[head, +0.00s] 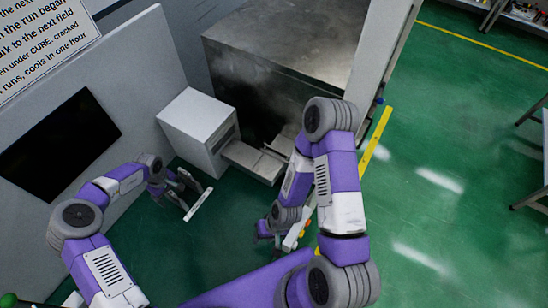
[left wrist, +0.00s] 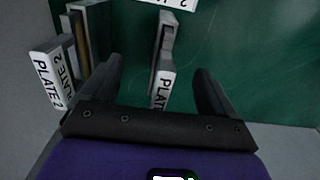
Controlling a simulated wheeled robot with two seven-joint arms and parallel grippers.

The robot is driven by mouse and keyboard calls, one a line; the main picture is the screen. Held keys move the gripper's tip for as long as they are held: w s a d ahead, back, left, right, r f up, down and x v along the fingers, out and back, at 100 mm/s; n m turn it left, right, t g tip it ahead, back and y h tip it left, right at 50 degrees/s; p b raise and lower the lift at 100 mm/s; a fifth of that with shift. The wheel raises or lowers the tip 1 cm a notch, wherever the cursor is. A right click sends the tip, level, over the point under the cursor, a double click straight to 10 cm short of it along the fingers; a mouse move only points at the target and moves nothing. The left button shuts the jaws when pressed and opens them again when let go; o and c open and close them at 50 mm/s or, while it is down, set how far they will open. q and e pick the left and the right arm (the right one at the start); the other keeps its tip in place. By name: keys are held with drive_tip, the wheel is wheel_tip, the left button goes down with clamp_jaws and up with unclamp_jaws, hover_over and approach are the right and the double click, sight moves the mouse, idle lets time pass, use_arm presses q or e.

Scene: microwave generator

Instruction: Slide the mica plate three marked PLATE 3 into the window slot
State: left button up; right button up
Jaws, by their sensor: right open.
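In the left wrist view, a pale plate with a label reading PLATE (left wrist: 162,88) stands between the fingers of my left gripper (left wrist: 160,85); its number is hidden by the gripper body. The fingers are apart and do not visibly touch it. Labels reading PLATE 2 (left wrist: 48,82) are left of the fingers. No label reading PLATE 3 is readable. In the head view my left gripper (head: 183,188) is by a white strip (head: 199,205). My right gripper (head: 266,232) is open, low in the middle, partly hidden by my arm. I cannot make out the window slot.
A white box (head: 190,122) stands beside a large metal cabinet (head: 290,45) with a dark front. Grey trays (head: 243,155) stick out between them. A wall with a black panel (head: 60,145) is at left. Green floor (head: 450,140) is free at right.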

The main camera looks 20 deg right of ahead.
use_arm(q)
clamp_jaws()
idle(0.3)
drive_tip(key=shift+r, duration=0.1)
drive_tip(key=shift+r+p, duration=0.75)
drive_tip(key=shift+r, duration=2.2)
